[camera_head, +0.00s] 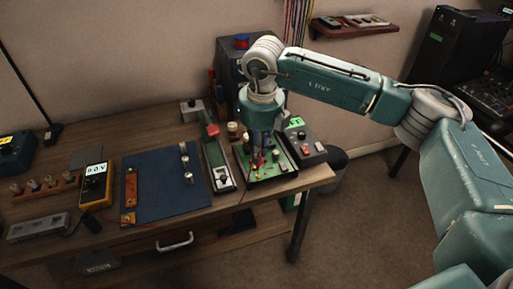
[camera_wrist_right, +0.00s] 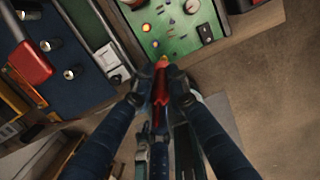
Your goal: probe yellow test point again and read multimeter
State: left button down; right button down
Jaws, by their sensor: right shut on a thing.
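My right gripper (camera_head: 259,156) is shut on a red probe (camera_wrist_right: 159,88) and points down over the front part of a green circuit board (camera_head: 284,171). The probe also shows in the head view (camera_head: 259,158). Its tip is at the board's near edge in the wrist view, by an orange-yellow spot; I cannot tell whether it touches. A yellow-orange point (camera_wrist_right: 147,27) on the board (camera_wrist_right: 180,38) lies beyond the tip. The yellow multimeter (camera_head: 96,185) stands at the left; its lit display seems to read 0.0 V, but the digits are small. My left gripper is out of view.
A blue mat (camera_head: 160,200) with small metal knobs lies mid-table. A long green device with a red block (camera_head: 212,130) stands beside the board. The table ends close to the board's right.

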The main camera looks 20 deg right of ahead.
jog(key=shift+f, duration=0.25)
jog(key=shift+b, duration=0.65)
dwell(0.9)
jog(key=shift+r, duration=0.1)
jog(key=shift+r+p, duration=1.35)
jog(key=shift+r, duration=1.05)
